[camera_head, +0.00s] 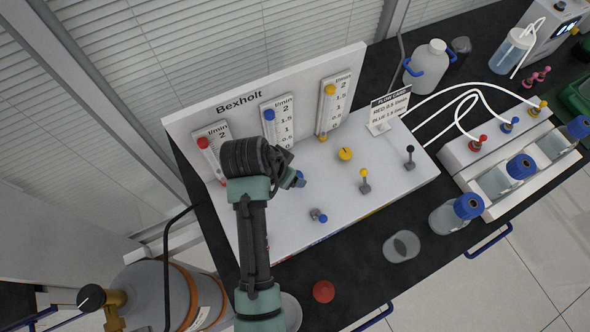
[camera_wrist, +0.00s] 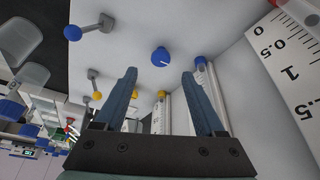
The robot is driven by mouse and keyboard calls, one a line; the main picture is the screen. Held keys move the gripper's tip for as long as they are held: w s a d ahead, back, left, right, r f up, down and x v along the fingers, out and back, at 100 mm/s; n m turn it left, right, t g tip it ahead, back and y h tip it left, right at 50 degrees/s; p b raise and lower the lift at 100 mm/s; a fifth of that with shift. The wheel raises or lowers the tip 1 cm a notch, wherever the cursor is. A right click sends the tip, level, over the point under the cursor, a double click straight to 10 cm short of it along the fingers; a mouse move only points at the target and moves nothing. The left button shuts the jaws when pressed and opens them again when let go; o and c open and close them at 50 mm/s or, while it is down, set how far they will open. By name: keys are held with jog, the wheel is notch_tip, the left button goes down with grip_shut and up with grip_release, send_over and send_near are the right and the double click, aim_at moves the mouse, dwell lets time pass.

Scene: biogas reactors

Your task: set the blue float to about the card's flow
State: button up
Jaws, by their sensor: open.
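The Bexholt panel (camera_head: 240,97) has three upright l/min tubes. The blue float (camera_head: 269,115) appears high in the middle tube, about level with the 2 mark. The flow card (camera_head: 390,105) stands at the panel's right; its blue line seems to read 1.5, in small print. My gripper (camera_head: 299,180) is over the white base, in front of the middle tube. In the wrist view its fingers (camera_wrist: 159,74) are open and empty. The blue knob (camera_wrist: 160,57) with a white pointer line shows beyond and between the fingertips, apart from them. In the head view my gripper mostly hides it.
A yellow knob (camera_head: 345,154) is to the right. A blue lever (camera_head: 319,215), a yellow lever (camera_head: 364,181) and a black lever (camera_head: 409,156) stand on the base. The red float (camera_head: 203,143) and yellow float (camera_head: 330,90) flank the middle tube. A scale plate (camera_wrist: 290,70) is close at the wrist view's right.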

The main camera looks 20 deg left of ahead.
jog(key=x, duration=0.6)
jog(key=shift+w+f, duration=0.25)
jog(key=shift+w, duration=0.05)
grip_shut()
